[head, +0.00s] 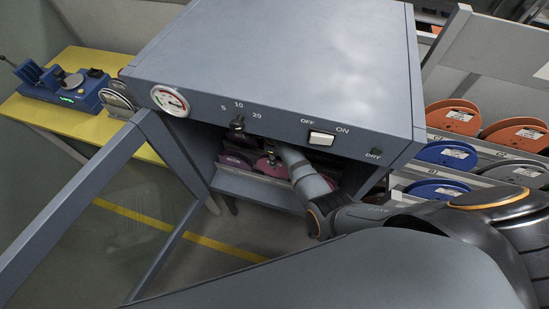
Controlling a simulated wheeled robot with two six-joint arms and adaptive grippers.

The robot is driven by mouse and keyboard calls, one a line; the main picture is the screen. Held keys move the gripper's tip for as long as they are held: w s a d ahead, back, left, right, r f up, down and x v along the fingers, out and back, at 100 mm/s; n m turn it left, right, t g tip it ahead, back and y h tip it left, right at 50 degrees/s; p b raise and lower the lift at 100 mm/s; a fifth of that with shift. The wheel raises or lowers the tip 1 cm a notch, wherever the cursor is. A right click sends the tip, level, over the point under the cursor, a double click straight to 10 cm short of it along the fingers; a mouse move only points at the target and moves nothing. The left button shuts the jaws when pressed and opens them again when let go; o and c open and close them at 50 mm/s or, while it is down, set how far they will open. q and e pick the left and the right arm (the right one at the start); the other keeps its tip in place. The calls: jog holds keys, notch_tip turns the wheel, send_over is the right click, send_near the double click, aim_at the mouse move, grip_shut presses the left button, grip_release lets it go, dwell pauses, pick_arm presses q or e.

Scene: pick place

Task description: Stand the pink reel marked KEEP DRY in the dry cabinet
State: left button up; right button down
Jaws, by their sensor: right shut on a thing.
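The dry cabinet (270,60) is a grey-blue box with a gauge, a dial, an OFF/ON switch and a DRY lamp on its front panel. Its glass door (85,200) stands open to the left. My right arm reaches into the opening from the right. My right gripper (272,155) is inside, small and partly hidden, shut on the pink reel (270,168). The reel is low in the cabinet, near purple reels (236,159); its marking cannot be read. I cannot tell whether it touches the cabinet floor. My left gripper is not in view.
A rack at the right holds orange reels (453,117), blue reels (446,154) and a grey reel (517,173). A blue device (62,90) sits on a yellow-topped table (95,120) at the left. The cabinet's front panel overhangs the opening close above my arm.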

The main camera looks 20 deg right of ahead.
jog(key=shift+f, duration=0.1)
jog(key=shift+f+b, duration=1.05)
jog(key=shift+f, duration=0.3)
jog(key=shift+f, duration=0.15)
jog(key=shift+f+b, duration=0.6)
jog(key=shift+f, duration=0.15)
jog(key=c, duration=1.1)
grip_release()
jog(key=o, duration=0.3)
